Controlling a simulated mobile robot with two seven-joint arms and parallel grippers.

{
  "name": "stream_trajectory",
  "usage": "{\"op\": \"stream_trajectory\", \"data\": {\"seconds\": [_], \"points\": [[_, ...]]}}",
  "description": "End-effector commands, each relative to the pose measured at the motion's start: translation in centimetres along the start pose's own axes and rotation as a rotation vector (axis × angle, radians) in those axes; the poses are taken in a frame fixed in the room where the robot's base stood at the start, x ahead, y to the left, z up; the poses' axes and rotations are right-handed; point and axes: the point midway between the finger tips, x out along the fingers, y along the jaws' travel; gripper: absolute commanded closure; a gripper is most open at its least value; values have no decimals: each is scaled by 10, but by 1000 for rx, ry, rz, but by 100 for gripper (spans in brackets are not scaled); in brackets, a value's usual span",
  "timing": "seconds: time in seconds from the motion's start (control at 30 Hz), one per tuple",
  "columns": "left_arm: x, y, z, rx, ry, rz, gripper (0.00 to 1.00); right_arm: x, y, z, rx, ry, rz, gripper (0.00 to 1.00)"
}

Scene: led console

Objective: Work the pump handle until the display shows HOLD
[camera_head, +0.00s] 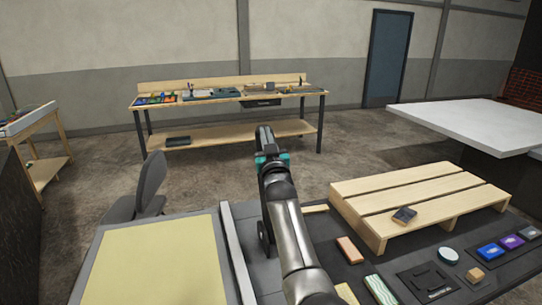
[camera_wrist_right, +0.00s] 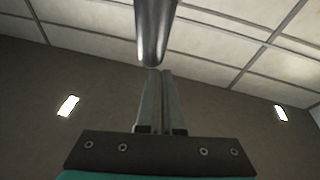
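My right gripper (camera_head: 264,135) is raised in the middle of the head view, well above the dark console surface. Its fingers lie close together, with only a narrow slit between them in the right wrist view (camera_wrist_right: 160,85). A smooth grey metal shape (camera_wrist_right: 155,32) with a rounded end comes down in front of the fingertips there; I cannot tell what it is or whether it touches. I cannot make out a pump handle or a lit display in either view. My left gripper is not in view.
A slatted wooden pallet (camera_head: 415,192) with a small dark item (camera_head: 404,215) stands at right. A yellow-topped surface (camera_head: 150,262) is at front left; a workbench (camera_head: 230,95) stands behind.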

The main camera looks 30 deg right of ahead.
Motion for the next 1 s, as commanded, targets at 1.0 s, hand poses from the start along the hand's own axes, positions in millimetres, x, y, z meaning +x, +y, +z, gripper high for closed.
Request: {"op": "stream_trajectory", "data": {"seconds": [1.0], "points": [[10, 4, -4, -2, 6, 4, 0, -89, 0, 1, 2, 5, 0, 100]]}}
